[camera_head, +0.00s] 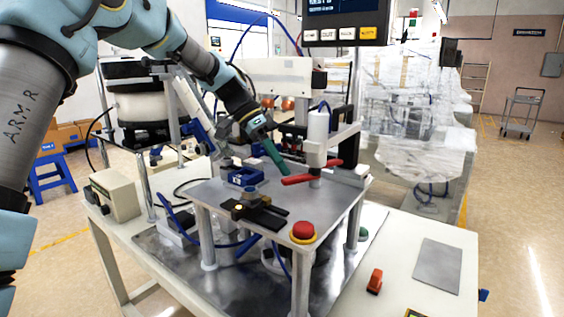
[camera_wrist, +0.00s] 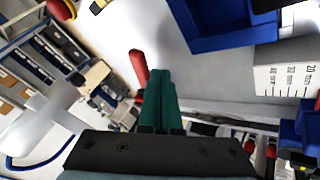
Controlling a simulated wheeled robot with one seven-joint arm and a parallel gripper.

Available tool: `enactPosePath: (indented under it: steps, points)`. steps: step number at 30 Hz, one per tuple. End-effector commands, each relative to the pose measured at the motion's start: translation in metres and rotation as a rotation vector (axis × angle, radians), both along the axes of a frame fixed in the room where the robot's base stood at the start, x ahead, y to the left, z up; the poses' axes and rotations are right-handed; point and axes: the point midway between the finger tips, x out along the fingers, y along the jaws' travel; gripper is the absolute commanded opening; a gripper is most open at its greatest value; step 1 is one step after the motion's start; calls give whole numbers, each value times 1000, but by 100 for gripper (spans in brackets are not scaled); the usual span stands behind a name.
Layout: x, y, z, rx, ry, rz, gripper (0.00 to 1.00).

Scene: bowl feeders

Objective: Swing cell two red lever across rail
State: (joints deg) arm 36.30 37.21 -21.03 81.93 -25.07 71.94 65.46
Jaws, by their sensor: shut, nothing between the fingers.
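A red lever (camera_head: 312,173) lies nearly level above the metal plate (camera_head: 225,200), at the foot of a white cylinder (camera_head: 317,128). My gripper (camera_head: 284,170) has green fingers, shut and empty, pointing down to the right near the lever's left end. In the wrist view the closed fingers (camera_wrist: 160,76) are right beside a red lever (camera_wrist: 138,66), which shows to their left; its lower part is hidden behind them. I cannot tell whether they touch it. No label shows which cell this is, and I cannot clearly make out the rail.
A blue bin (camera_head: 243,176) stands on the plate left of the lever. A black slide fixture (camera_head: 258,212) and a red stop button (camera_head: 303,231) are towards the front. A post and a screen (camera_head: 345,20) rise behind.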

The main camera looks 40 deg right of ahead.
Motion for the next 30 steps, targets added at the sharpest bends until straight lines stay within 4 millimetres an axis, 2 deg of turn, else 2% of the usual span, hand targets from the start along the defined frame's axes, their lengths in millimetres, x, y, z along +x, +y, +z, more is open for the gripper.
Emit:
enactPosePath:
  steps: [5,17,30]
  points:
    - [-7,2,0,1,0,0,0]
    - [-8,3,-1,1,-1,7,0]
    - [-13,7,-2,0,-2,102,0]
